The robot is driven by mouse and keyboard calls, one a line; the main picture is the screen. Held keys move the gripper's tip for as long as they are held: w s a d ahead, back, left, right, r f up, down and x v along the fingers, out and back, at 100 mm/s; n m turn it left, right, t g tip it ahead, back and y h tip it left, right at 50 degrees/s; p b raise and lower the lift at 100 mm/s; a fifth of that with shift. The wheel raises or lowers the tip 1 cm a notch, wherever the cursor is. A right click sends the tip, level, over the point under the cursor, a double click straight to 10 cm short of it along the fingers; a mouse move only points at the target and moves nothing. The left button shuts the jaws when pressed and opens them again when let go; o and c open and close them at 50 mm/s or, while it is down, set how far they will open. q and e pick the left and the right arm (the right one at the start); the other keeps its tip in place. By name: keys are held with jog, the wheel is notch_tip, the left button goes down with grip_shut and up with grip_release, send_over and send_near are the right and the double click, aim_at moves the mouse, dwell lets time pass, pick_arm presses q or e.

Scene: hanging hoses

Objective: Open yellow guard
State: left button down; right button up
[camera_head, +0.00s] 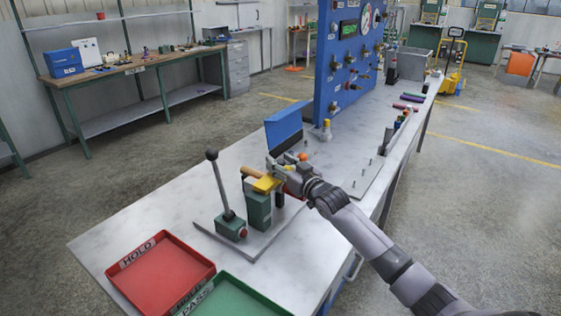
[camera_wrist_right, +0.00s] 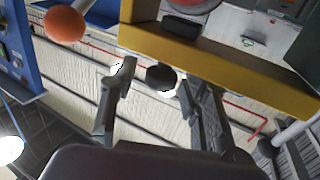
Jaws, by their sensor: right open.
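The yellow guard (camera_head: 265,184) sits on top of the green machine (camera_head: 258,210) on the white table. In the right wrist view the guard (camera_wrist_right: 225,68) is a broad yellow frame crossing the top and right. My right gripper (camera_head: 275,170) is right at the guard in the head view and partly covers it. In the wrist view my right gripper (camera_wrist_right: 158,80) has its two fingers apart with nothing held between them, just below the yellow bar. I cannot tell whether a finger touches it. My left gripper is not in view.
A black-knobbed lever (camera_head: 220,185) stands left of the machine. A red HOLD tray (camera_head: 205,252) and a green PASS tray (camera_head: 240,300) lie at the near end. A blue gauge panel (camera_head: 335,60) rises behind. An orange ball (camera_wrist_right: 64,25) is near my right gripper.

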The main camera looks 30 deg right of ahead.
jog(key=shift+w, duration=0.15)
jog(key=shift+c, duration=0.4)
grip_shut()
dwell(0.5)
